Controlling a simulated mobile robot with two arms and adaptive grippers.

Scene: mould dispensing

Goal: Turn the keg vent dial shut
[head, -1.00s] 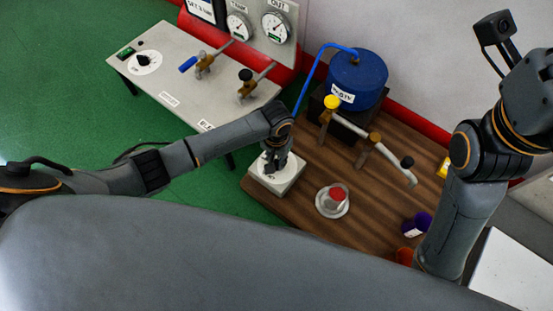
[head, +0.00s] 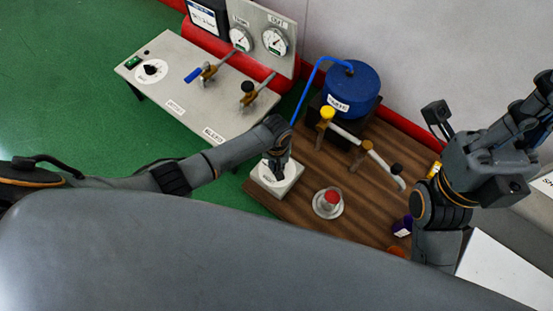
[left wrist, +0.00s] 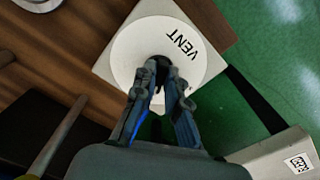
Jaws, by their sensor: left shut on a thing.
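The vent dial is a white disc marked VENT (left wrist: 196,62) on a pale square box, in the left wrist view. In the head view the vent box (head: 290,186) sits at the left edge of the wooden table. My left gripper (left wrist: 160,68) reaches down over the middle of the disc and is shut on the dial's knob, which the fingers mostly hide. In the head view my left gripper (head: 277,168) covers part of the disc. The blue keg (head: 351,88) stands behind, with a blue hose on top. My right gripper (head: 540,115) is raised at the right edge, its fingers unclear.
A pipe with a yellow-knobbed valve (head: 327,113) and a black-knobbed tap crosses the wooden table (head: 330,160). A clear dish with a red piece (head: 329,201) stands near the vent box. A grey panel bench (head: 180,95) with a dial, valves and gauges stands at the left.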

